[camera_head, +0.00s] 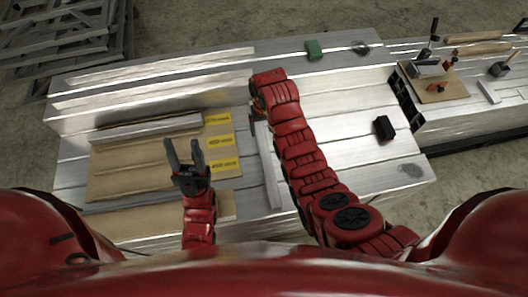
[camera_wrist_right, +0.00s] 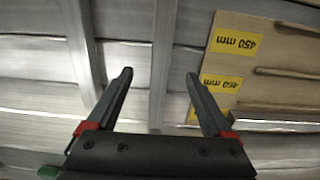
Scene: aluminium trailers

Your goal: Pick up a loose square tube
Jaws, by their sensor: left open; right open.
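A loose grey square tube (camera_head: 269,170) lies on the metal table, just right of the yellow labels. In the right wrist view this tube (camera_wrist_right: 158,50) runs lengthwise between the fingertips of my right gripper (camera_wrist_right: 158,76), which is open and empty above it. A second tube (camera_wrist_right: 80,45) runs nearly parallel on the left of that view. In the head view my right arm hides most of its gripper. Another tube (camera_head: 145,130) lies across a brown board. My left gripper (camera_head: 184,155) is open, pointing up above that board, holding nothing.
The brown board (camera_head: 110,180) carries yellow length labels (camera_head: 222,141). Long tubes (camera_head: 150,90) lie along the back left. A green block (camera_head: 314,50) and a black block (camera_head: 384,127) stand on the table. A clamp fixture (camera_head: 435,80) sits at the right. The table's middle right is mostly bare.

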